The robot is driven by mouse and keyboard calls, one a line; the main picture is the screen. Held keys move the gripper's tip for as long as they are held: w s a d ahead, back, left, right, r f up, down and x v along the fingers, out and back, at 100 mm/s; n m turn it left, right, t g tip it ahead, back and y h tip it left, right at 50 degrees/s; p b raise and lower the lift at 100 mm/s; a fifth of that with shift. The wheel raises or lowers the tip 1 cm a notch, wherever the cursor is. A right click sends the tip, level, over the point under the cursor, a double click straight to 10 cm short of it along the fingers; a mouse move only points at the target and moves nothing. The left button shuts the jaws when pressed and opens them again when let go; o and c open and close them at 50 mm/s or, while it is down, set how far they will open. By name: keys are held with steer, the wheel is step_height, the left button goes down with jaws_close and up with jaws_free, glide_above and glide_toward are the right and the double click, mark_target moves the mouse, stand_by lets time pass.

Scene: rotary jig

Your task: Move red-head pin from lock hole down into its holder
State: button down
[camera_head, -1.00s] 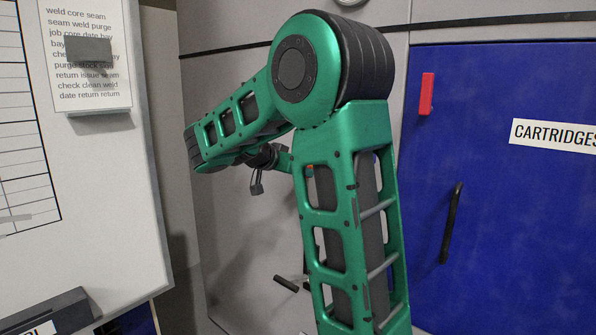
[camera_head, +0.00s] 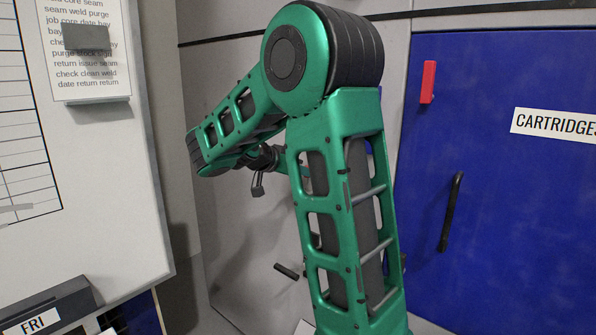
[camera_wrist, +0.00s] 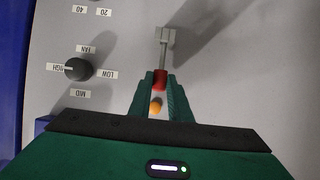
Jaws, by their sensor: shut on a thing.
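In the wrist view the red-head pin's red head (camera_wrist: 160,80) sits between the green fingertips of my gripper (camera_wrist: 159,84), which is shut on it. A grey rod runs from the red head toward a small grey metal bracket (camera_wrist: 165,38) on the pale panel. I cannot tell whether the pin's tip is inside a hole. An orange round thing (camera_wrist: 156,105) shows between the fingers, behind the red head. In the head view my green arm covers the gripper and pin. The pin's holder cannot be made out for certain.
A black knob (camera_wrist: 78,68) with fan labels stands on the panel (camera_wrist: 115,20), left of the fingers. In the head view a black lever (camera_head: 287,271) sticks out below my wrist. A blue cabinet door (camera_head: 520,200) is at right, a whiteboard (camera_head: 100,180) at left.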

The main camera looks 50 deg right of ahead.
steer(key=shift+f, duration=1.5)
steer(key=shift+f, duration=0.15)
steer(key=c, duration=1.6)
jaws_free()
steer(key=shift+o, duration=0.2)
steer(key=w+v, duration=0.1)
steer(key=v, duration=0.9)
steer(key=shift+s+a, duration=0.4)
steer(key=shift+s, duration=0.1)
